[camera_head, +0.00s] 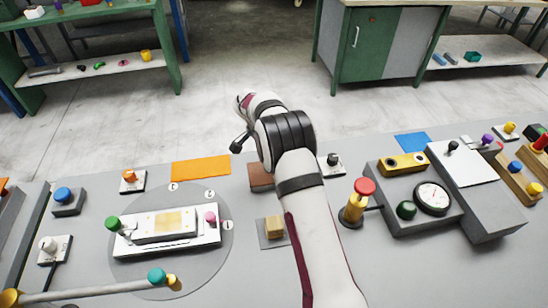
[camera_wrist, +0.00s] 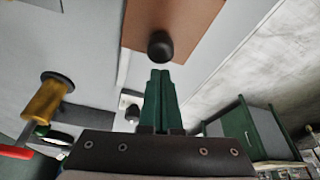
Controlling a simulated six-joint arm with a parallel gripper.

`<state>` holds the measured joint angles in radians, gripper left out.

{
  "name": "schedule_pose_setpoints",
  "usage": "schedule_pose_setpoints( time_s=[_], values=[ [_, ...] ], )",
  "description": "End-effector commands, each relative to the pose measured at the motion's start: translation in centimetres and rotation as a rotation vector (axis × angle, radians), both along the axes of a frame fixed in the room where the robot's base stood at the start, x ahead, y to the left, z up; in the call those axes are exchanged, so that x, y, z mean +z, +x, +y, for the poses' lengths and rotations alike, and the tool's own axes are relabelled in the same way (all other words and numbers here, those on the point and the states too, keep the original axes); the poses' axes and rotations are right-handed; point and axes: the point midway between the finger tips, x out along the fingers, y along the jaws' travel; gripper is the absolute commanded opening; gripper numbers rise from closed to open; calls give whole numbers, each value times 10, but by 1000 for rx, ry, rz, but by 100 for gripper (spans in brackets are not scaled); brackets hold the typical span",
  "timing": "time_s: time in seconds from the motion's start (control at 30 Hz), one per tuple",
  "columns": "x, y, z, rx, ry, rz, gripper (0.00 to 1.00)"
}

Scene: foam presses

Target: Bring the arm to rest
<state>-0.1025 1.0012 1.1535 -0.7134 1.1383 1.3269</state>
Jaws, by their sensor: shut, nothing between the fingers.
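My arm (camera_head: 309,225) reaches up from the lower edge of the head view, bent at a black-banded joint above the bench. My gripper (camera_wrist: 160,75) shows in the wrist view as two green fingers shut together, with nothing between them. In the head view the fingers cannot be made out. A dark round knob (camera_wrist: 160,45) is just beyond the fingertips in the wrist view, in front of a brown plate (camera_wrist: 192,18). The fingers appear apart from it. The brown plate also shows beside my arm in the head view (camera_head: 260,177).
The grey bench carries a white fixture (camera_head: 128,245) on a round disc, a red-topped yellow post (camera_head: 355,203), a gauge box (camera_head: 399,220) and an orange mat (camera_head: 201,168). A yellow block (camera_head: 275,228) sits close to my arm. Green workbenches stand behind, across open floor.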

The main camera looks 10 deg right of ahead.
Motion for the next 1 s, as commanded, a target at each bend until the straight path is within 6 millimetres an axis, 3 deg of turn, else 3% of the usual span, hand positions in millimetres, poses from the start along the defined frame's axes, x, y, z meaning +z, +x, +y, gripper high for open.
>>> schedule_pose_setpoints(
  time_s=[0.07,0.2,0.33,0.47,0.63,0.7,0.77,0.83,0.9,1.0],
  values=[
    [0,6,-25,-7,-4,-2,0],
    [44,3,-10,1,-5,-7,0],
    [74,0,0,-1,-6,-5,0],
    [91,-2,5,-2,-6,-3,0],
    [96,-3,7,-3,-6,0,0],
    [106,-12,6,19,4,10,0],
    [127,-34,6,70,33,36,0],
    [158,-82,7,171,88,84,0],
    [185,-146,11,300,158,131,0],
    [200,-243,22,485,260,170,0]
  ],
)
